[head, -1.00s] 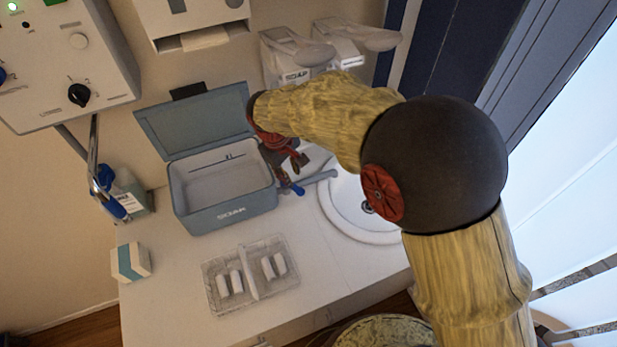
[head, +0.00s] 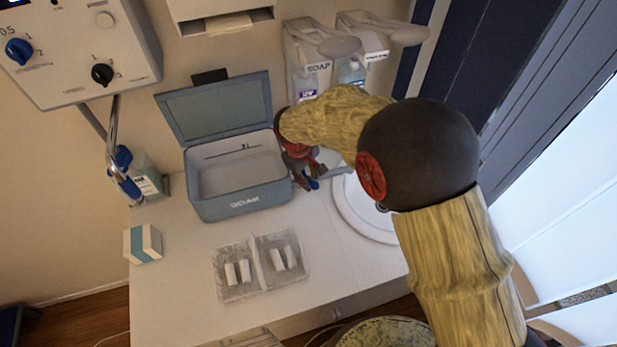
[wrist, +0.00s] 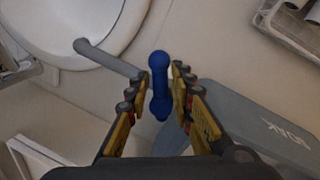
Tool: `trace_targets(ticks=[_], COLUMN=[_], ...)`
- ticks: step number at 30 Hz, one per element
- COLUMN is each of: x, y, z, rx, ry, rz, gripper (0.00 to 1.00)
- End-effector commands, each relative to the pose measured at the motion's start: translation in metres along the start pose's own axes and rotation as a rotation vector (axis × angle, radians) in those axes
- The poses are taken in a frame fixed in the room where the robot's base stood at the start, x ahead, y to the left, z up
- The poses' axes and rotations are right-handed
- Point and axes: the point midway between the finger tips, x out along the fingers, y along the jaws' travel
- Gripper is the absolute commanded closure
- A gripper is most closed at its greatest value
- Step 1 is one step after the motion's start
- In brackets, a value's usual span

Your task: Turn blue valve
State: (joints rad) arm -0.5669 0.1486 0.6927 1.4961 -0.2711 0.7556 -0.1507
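The blue valve (wrist: 160,85) is a small blue handle beside the grey tap spout (wrist: 108,58) at the basin. In the wrist view it stands between the two fingers of my gripper (wrist: 161,75), which are apart, one on each side. Narrow gaps seem to show between the fingers and the handle; contact is not clear. In the head view only a bit of the blue valve (head: 312,184) shows below my gripper (head: 303,178), with my arm covering part of the tap and basin.
An open grey-blue box (head: 240,203) stands close left of my gripper. A clear tray (head: 240,292) with white rolls lies in front. The white basin (head: 352,220) is at right. Soap dispensers (head: 305,75) hang behind. A wall unit (head: 85,50) has a blue knob (head: 18,50).

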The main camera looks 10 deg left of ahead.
Motion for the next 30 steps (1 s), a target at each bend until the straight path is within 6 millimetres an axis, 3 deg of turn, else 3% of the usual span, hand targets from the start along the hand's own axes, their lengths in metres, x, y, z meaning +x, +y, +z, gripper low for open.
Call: trace_targets(ticks=[13, 30], x=[-0.0004, -0.0005], y=[0.0, 0.0], z=[0.0, 0.0], rx=[0.0, 0.0], ry=[0.0, 0.0], rz=[0.0, 0.0], gripper=[1.0, 1.0])
